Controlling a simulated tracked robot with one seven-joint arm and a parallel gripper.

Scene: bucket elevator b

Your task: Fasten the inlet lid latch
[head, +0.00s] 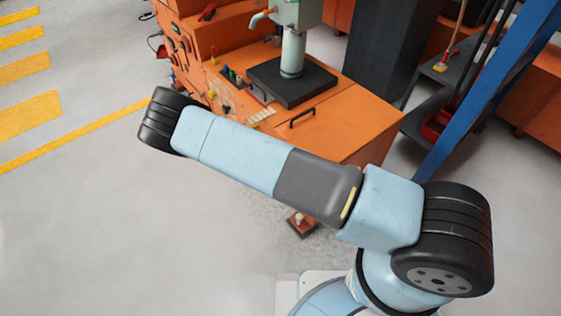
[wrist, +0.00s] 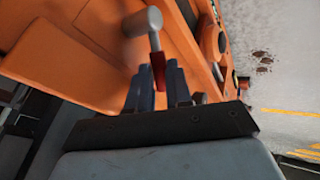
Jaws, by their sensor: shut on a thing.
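In the wrist view my gripper (wrist: 157,82) has its two dark blue-grey fingers closed on a small red piece (wrist: 158,66). A thin rod runs up from near the red piece to a grey cylindrical knob (wrist: 143,22). They look like the latch lever, but the fingers hide the lower part and its mounting. An orange machine face (wrist: 65,75) lies behind them. In the head view the orange machine (head: 330,125) has a black handle (head: 302,118) on its top. My arm hides my gripper and the latch in the head view.
A black plate (head: 292,80) with a pale green post (head: 292,50) stands on the machine. A blue beam (head: 490,90) and a dark shelf with tools (head: 440,75) are at the right. Grey floor (head: 70,220) with yellow markings is open at the left.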

